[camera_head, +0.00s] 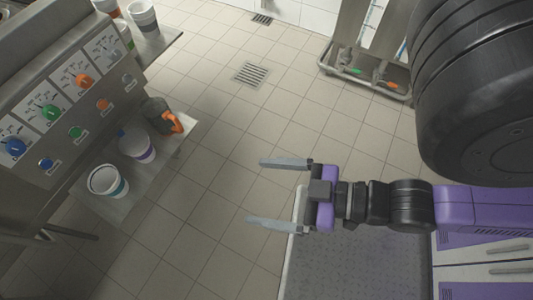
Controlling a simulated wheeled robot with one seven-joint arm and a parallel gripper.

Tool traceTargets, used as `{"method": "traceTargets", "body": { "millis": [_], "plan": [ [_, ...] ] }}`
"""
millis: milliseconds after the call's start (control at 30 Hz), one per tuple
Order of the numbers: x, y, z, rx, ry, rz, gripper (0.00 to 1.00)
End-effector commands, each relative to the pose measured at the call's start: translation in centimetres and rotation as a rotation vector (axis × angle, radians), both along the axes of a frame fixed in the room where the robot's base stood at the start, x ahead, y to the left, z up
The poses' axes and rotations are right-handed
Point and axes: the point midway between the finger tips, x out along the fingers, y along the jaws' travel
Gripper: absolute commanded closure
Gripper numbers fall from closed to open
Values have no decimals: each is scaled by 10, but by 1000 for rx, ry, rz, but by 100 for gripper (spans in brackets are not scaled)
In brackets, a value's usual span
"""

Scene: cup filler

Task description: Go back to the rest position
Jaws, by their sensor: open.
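My gripper (270,193) is in the middle of the head view, with its two grey fingers pointing left and spread wide apart. Nothing is between the fingers. It is over the tiled floor, near the left edge of a grey textured surface (350,268), and well apart from the cups. The purple and black arm reaches in from the right.
A machine with coloured knobs (83,81) stands at the left. A tray (366,80) stands at the back right. Tiled floor between is clear.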

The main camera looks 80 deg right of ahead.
Motion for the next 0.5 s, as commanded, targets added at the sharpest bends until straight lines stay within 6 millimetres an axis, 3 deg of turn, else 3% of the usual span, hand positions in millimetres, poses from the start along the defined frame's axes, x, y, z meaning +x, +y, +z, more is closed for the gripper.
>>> {"method": "traceTargets", "body": {
  "millis": [233,500],
  "plan": [
    [0,0,21,0,-1,0,6],
    [0,0,84,0,-1,0,6]
  ]
}}
